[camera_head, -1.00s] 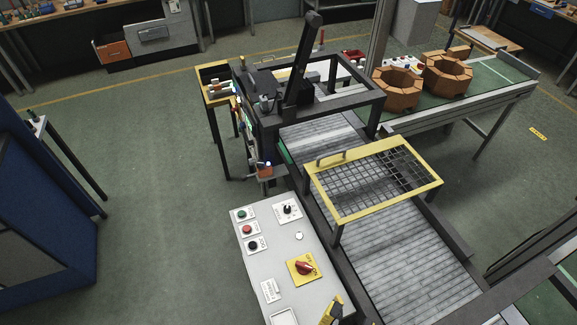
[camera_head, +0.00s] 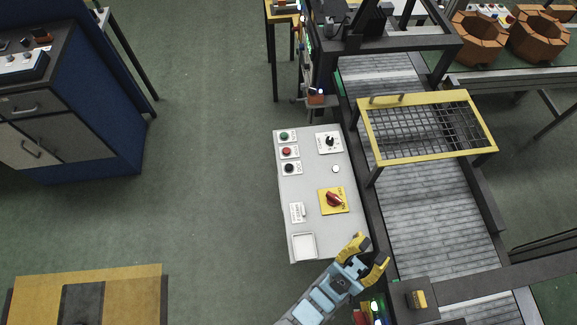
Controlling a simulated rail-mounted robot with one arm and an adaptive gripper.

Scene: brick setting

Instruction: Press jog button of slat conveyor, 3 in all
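The control panel (camera_head: 312,200) is a light grey box beside the slat conveyor (camera_head: 432,215). At its upper left sit a green button (camera_head: 284,136), a red button (camera_head: 287,152) and a black button (camera_head: 289,168). The black button's small label seems to read JOG. My gripper (camera_head: 371,257) has yellow fingertips, spread apart with nothing between them. It is by the panel's lower right corner, well below and to the right of the black button in the picture. Whether it touches the panel cannot be told.
The panel also has a black selector (camera_head: 329,141), a white round button (camera_head: 336,169) and a red rotary switch on a yellow plate (camera_head: 333,200). A yellow-framed mesh guard (camera_head: 427,128) stands over the conveyor. Open floor (camera_head: 205,190) lies left of the panel.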

